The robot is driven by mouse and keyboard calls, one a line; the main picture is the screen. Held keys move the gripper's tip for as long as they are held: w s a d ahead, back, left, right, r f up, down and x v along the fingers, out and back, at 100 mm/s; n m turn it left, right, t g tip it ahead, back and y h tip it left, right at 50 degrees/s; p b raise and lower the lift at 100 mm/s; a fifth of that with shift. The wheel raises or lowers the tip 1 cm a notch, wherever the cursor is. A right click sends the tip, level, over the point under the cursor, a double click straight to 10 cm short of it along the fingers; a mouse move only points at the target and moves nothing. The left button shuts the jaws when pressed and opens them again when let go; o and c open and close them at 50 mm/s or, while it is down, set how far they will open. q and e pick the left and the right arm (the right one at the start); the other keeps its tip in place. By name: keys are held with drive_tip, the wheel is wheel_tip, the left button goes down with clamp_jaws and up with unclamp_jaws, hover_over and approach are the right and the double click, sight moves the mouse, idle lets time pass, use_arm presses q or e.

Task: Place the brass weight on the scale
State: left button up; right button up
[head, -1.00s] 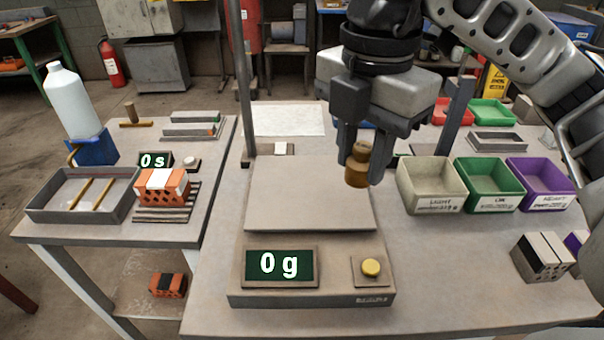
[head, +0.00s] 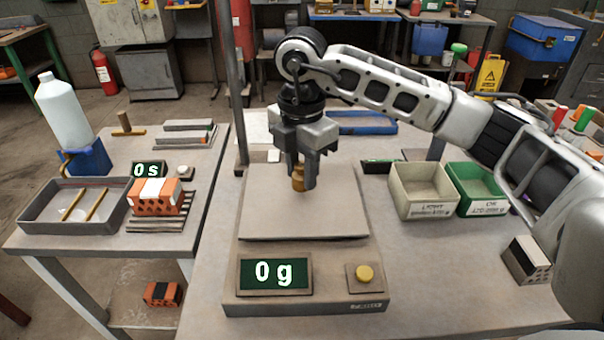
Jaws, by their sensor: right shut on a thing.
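The brass weight (head: 298,178) is a small golden cylinder with a knob, held upright between the fingers of my right gripper (head: 301,172). My right gripper is shut on it, over the middle of the scale's plate. The scale (head: 303,222) has a flat grey plate, and its display (head: 275,273) reads 0 g. A yellow button (head: 364,273) sits right of the display. The weight's base is close to the plate; the picture does not clearly show a gap. My left gripper is not in view.
A light bin (head: 421,207) and a green bin (head: 474,206) stand right of the scale, partly under my right arm. A grey brick (head: 527,262) lies at the right. The left table holds an orange brick (head: 155,196), a tray (head: 112,208) and a white bottle (head: 66,112).

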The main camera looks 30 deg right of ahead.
sight(302, 165)
drive_tip(key=shift+f, duration=1.1)
drive_tip(key=o, duration=1.1)
wheel_tip(302, 165, up, 12)
drive_tip(key=shift+r, duration=0.25)
drive_tip(key=shift+s+f, duration=0.1)
